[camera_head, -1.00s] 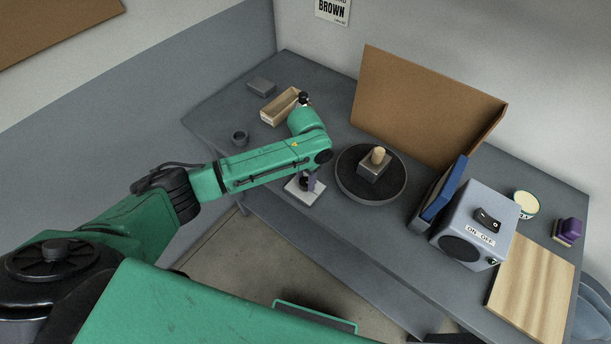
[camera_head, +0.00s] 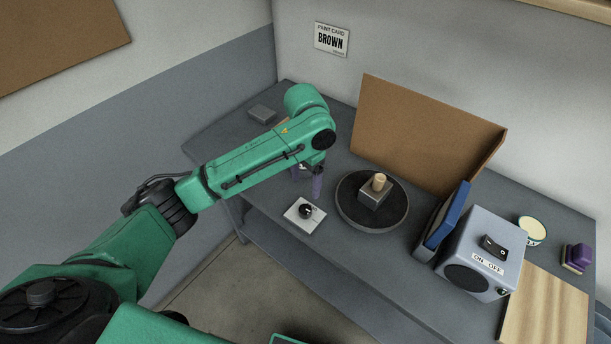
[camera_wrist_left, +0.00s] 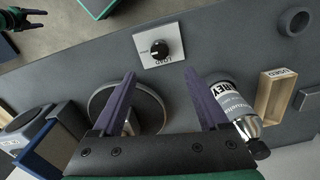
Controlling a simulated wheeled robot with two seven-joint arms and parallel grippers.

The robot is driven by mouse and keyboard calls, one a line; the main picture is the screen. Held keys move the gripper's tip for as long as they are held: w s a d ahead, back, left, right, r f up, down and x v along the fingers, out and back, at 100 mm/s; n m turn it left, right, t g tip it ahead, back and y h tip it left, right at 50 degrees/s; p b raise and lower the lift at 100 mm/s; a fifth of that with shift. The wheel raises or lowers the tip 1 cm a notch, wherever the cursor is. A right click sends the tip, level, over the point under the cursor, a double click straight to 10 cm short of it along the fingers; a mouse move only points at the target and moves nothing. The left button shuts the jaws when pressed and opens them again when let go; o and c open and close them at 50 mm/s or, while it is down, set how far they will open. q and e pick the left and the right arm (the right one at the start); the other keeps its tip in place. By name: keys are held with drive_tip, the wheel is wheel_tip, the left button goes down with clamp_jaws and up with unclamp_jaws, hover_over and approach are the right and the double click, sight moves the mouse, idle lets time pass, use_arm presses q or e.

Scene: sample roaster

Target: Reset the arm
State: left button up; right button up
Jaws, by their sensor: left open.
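My left gripper (camera_head: 309,184) has two purple fingers, spread apart and empty, above the table between the dial plate and the wooden tray. In the left wrist view the open fingers (camera_wrist_left: 161,76) point toward the white dial plate (camera_wrist_left: 159,50), which also shows in the head view (camera_head: 293,218). A spray can (camera_wrist_left: 228,98) labelled GREY appears beside the right finger in the wrist view; I cannot tell whether they touch. In the head view my arm hides the can.
A round turntable (camera_head: 349,212) holds a grey block with a wooden knob (camera_head: 379,183). A brown backdrop (camera_head: 425,130), blue-framed panel (camera_head: 447,216) and ON/OFF box (camera_head: 475,250) stand right. A wooden tray (camera_wrist_left: 273,98) is near the can. A BROWN card (camera_head: 331,40) hangs on the wall.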

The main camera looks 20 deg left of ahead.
use_arm(q)
drive_tip(key=shift+r, duration=1.6)
